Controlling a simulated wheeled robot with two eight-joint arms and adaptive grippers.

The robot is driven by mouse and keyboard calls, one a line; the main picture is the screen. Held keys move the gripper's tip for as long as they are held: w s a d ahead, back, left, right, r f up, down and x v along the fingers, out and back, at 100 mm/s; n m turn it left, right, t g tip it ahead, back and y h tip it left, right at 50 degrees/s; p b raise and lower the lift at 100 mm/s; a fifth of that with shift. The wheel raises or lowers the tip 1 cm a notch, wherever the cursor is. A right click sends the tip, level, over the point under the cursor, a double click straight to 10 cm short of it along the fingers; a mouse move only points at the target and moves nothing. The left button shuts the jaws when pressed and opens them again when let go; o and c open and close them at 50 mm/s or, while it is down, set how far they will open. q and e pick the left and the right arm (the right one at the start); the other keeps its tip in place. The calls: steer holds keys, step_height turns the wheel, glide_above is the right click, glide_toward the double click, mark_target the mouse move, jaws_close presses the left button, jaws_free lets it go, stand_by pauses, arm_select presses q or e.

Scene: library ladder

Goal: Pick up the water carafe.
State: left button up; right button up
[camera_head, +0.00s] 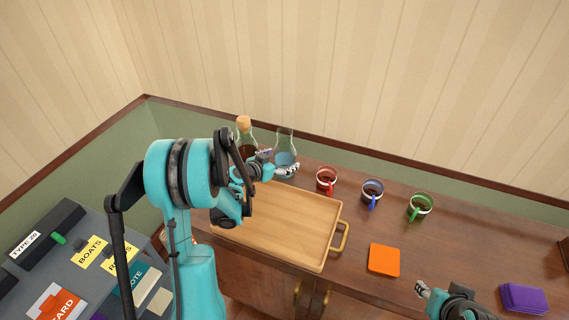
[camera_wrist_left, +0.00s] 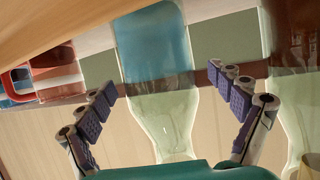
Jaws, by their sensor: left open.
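The water carafe (camera_head: 286,142) is clear glass with bluish water in its lower part. It stands upright at the back of the wooden counter, behind the tray. My left gripper (camera_head: 277,163) is open at the carafe, partly hiding it in the head view. In the left wrist view the carafe (camera_wrist_left: 158,45) appears inverted, between the spread fingers of my left gripper (camera_wrist_left: 165,84), with a visible gap on each side. Whether a finger touches the glass I cannot tell. My right gripper (camera_head: 423,290) is low at the right, over the counter's front, away from the carafe; its jaw state is unclear.
A corked bottle (camera_head: 244,125) with dark liquid stands just left of the carafe. A wooden tray (camera_head: 290,225) lies in front. Red (camera_head: 326,180), blue (camera_head: 372,191) and green (camera_head: 420,207) mugs stand to the right. An orange square (camera_head: 384,260) and purple stack (camera_head: 523,298) lie further forward.

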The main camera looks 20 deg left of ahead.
mark_target(284, 149)
arm_select(q)
steer(key=shift+x, duration=0.8)
steer(key=shift+s, duration=0.15)
steer(key=shift+c, duration=1)
steer(key=c, duration=1.8)
steer(key=shift+r, duration=0.1)
steer(key=shift+r+p, duration=0.3)
steer(key=shift+r, duration=0.2)
step_height(284, 149, up, 3)
steer(key=shift+r+p, duration=0.1)
steer(key=shift+p, duration=0.7)
steer(key=s+d+r+p, duration=0.1)
steer(key=s+d+r, duration=0.1)
steer(key=s, duration=0.1)
steer(key=s+d+r+p, duration=0.1)
steer(key=s+r, duration=0.1)
steer(key=s, duration=0.1)
steer(key=s+d+r+p, duration=0.1)
steer(key=s+d+r, duration=0.1)
steer(key=s, duration=0.2)
steer(key=shift+d+r+p, duration=0.35)
steer(key=shift+p, duration=0.05)
